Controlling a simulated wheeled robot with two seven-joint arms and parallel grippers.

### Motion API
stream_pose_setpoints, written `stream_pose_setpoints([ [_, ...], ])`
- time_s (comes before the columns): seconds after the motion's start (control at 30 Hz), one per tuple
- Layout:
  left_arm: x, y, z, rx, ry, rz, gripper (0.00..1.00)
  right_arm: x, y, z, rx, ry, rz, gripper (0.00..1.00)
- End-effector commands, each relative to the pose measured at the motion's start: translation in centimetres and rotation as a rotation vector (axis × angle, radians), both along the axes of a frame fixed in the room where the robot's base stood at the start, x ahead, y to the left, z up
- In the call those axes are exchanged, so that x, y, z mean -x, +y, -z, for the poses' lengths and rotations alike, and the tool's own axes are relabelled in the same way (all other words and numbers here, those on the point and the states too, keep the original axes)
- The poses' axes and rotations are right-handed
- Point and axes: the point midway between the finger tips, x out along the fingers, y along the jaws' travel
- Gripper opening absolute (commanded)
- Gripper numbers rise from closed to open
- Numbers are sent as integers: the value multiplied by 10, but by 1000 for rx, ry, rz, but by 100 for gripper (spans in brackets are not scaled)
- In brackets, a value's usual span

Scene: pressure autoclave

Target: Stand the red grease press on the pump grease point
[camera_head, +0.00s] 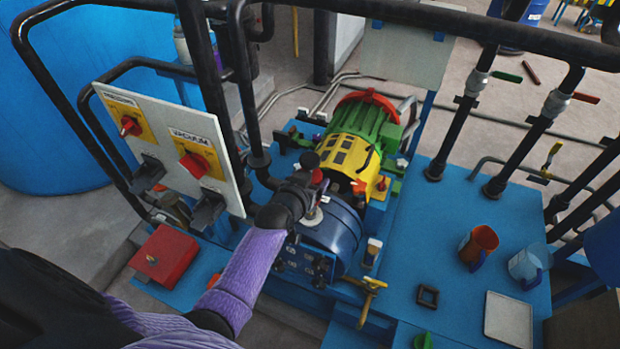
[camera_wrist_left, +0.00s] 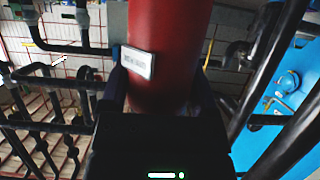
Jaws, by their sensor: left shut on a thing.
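My left gripper (camera_head: 308,182) is above the blue pump casing (camera_head: 332,236), its arm in a purple sleeve coming in from the lower left. It is shut on the red grease press (camera_wrist_left: 170,45). In the left wrist view the press is a thick red cylinder with a white label, between the two dark fingers. In the head view only a small red bit of it (camera_head: 317,176) shows beside the fingers. A pale metal fitting (camera_head: 313,216) shows just below the gripper; I cannot tell whether it is the grease point or whether the press touches it. My right gripper is not in view.
A switch panel (camera_head: 165,140) and black pipes stand left of the arm. The yellow and green motor (camera_head: 360,135) lies behind the pump. An orange mug (camera_head: 478,246), a clear jug (camera_head: 529,264) and a white tray (camera_head: 508,319) are on the blue deck at right.

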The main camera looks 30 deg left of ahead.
Motion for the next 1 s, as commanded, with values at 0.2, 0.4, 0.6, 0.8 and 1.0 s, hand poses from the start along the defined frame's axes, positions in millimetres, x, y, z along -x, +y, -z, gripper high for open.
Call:
stream_pose_setpoints([
  [0.2, -1, 0, 5, 0, -3, 0, 0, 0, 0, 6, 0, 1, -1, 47],
  [0.4, -1, 0, 10, 0, -3, 0, 0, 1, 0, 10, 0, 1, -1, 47],
  [0.6, -1, 0, 15, 0, -2, 0, 0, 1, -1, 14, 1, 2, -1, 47],
  [0.8, 0, 0, 20, 0, -2, 0, 0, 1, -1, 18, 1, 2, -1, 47],
  [1.0, 0, 0, 20, 0, -2, 0, 100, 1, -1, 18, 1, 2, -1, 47],
])
